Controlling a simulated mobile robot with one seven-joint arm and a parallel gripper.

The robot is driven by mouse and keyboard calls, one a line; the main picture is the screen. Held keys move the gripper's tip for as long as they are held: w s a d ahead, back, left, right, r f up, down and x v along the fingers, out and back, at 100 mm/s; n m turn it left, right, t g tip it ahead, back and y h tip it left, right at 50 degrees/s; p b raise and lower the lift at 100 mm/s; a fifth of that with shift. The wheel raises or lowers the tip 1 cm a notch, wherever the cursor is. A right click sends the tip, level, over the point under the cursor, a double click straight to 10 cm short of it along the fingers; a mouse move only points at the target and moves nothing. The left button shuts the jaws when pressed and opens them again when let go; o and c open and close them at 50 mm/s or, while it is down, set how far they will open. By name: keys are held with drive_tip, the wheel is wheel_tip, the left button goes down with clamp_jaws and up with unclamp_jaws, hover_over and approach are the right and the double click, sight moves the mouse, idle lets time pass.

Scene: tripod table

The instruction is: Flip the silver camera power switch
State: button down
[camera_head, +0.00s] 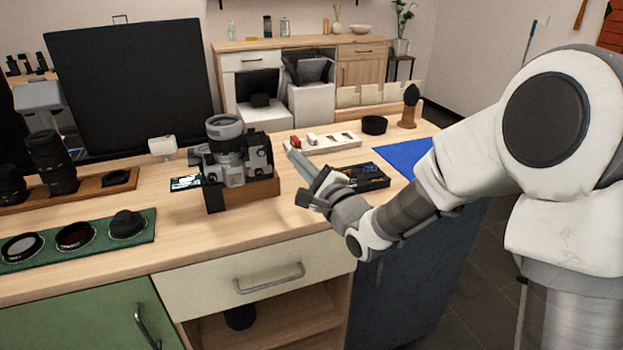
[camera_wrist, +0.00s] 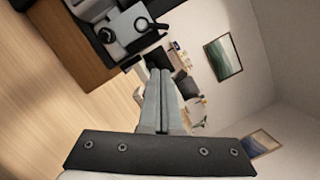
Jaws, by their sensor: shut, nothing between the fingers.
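The silver camera (camera_head: 232,160) with a large lens pointing up sits on a wooden stand (camera_head: 240,193) on the table. Its power switch is too small to make out. My gripper (camera_head: 296,165) is to the right of the camera, apart from it, above the table. In the wrist view my gripper (camera_wrist: 160,75) shows its two fingers pressed together with nothing between them. Part of the camera (camera_wrist: 128,28) may show at the top of the wrist view, but I cannot tell which part.
A black tray (camera_head: 362,178) with small tools lies just behind my gripper. A white power strip (camera_head: 325,144) and a blue mat (camera_head: 403,157) lie beyond. A green mat with round filters (camera_head: 78,238) is at the front left. The wooden tabletop (camera_head: 190,240) in front of the camera is clear.

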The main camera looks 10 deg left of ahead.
sight(269, 139)
drive_tip(key=shift+s+a+r+b, duration=0.2)
drive_tip(key=shift+s+a+r, duration=0.25)
drive_tip(key=shift+a+r, duration=0.25)
drive_tip(key=shift+s+a+r+b, duration=0.15)
drive_tip(key=shift+s+a+r, duration=0.3)
drive_tip(key=shift+a, duration=0.3)
drive_tip(key=shift+a+r+n+g+p, duration=0.1)
drive_tip(key=shift+r+n+g+p, duration=0.2)
drive_tip(key=shift+n, duration=0.4)
drive_tip(key=shift+r+n+g+p, duration=0.2)
drive_tip(key=shift+n+p, duration=0.15)
drive_tip(key=shift+n, duration=0.35)
drive_tip(key=shift+r+n+p, duration=0.15)
drive_tip(key=shift+n+p, duration=0.2)
drive_tip(key=shift+n, duration=0.25)
drive_tip(key=shift+s+a+r+n+g+p, duration=0.15)
drive_tip(key=shift+n+g+p, duration=0.1)
drive_tip(key=shift+n, duration=0.35)
drive_tip(key=shift+s+a+r+n+g+p, duration=0.15)
drive_tip(key=shift+n+p, duration=0.1)
drive_tip(key=shift+n, duration=0.35)
drive_tip(key=shift+w, duration=0.1)
